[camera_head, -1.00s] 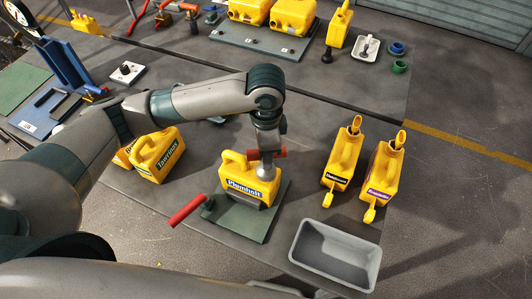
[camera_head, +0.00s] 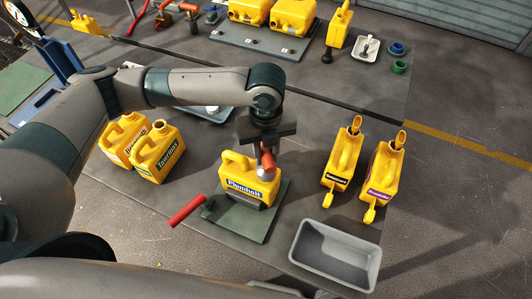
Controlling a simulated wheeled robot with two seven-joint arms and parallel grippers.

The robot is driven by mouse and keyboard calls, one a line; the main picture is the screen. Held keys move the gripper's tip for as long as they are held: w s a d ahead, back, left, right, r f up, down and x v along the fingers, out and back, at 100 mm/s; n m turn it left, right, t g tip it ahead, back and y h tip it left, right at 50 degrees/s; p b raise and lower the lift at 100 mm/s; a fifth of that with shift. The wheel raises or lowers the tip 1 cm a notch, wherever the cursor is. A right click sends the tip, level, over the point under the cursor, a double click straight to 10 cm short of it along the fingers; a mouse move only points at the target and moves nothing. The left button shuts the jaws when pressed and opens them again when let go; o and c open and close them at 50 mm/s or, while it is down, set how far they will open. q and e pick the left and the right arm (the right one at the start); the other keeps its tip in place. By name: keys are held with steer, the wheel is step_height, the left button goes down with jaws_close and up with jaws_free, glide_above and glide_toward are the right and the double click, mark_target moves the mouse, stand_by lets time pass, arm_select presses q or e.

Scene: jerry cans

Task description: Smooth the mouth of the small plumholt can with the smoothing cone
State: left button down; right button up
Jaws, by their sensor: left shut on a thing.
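The small yellow Plumholt can (camera_head: 236,172) stands upright in a fixture on a dark green plate (camera_head: 258,224) near the table's middle, its label facing me. My left gripper (camera_head: 266,147) is above the can's right end, pointing down, shut on the red handle of the smoothing cone (camera_head: 267,159). The pale metal lower part of the cone is at the can's mouth. The mouth itself is hidden, so I cannot tell whether the cone touches it. My right gripper is out of view.
A red lever (camera_head: 187,211) sticks out left of the plate. Two yellow cans, including the Tawrinns can (camera_head: 160,155), stand to the left. Two spouted cans (camera_head: 342,160) (camera_head: 382,175) stand to the right. An empty grey bin (camera_head: 335,255) is at front right.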

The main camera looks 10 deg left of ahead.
arm_select(q)
steer(key=shift+r, duration=2.9)
steer(key=shift+s, duration=0.1)
